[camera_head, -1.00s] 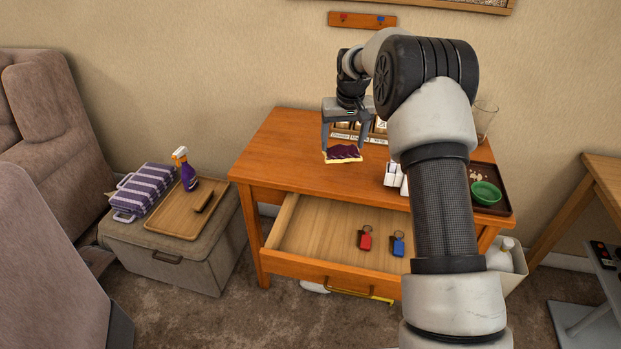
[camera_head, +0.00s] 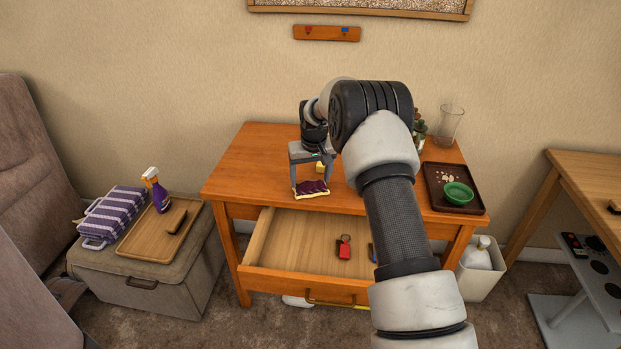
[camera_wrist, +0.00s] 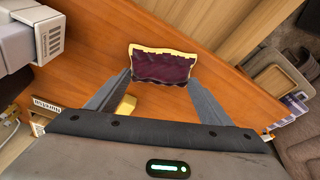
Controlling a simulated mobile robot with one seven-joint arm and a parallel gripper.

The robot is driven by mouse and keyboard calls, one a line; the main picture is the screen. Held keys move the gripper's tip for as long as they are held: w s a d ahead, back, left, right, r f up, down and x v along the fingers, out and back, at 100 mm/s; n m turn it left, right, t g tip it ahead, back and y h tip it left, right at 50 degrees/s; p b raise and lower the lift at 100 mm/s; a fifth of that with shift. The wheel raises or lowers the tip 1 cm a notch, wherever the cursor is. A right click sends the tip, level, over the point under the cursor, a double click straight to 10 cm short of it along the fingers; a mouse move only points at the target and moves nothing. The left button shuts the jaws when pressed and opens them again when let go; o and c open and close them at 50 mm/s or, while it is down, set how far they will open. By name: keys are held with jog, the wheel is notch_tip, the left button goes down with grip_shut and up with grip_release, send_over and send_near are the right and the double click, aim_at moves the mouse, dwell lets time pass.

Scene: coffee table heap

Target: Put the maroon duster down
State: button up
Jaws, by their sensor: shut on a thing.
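The maroon duster (camera_head: 312,188) is a dark maroon cloth pad with a cream-yellow edge. My gripper (camera_head: 310,186) is shut on it over the front part of the coffee table (camera_head: 250,160), near the edge above the open drawer. In the wrist view the duster (camera_wrist: 163,68) sits between the two fingertips (camera_wrist: 161,78), with the orange-brown wood of the table behind it. I cannot tell whether the duster touches the tabletop.
The open drawer (camera_head: 300,240) holds a red key fob (camera_head: 344,250). A dark tray (camera_head: 436,195) with a green bowl (camera_head: 458,193) stands at the table's right. A yellow object (camera_wrist: 125,106) is near the left finger. The table's left part is bare.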

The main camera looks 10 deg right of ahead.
jog(key=shift+f, duration=0.15)
jog(key=o, duration=1.4)
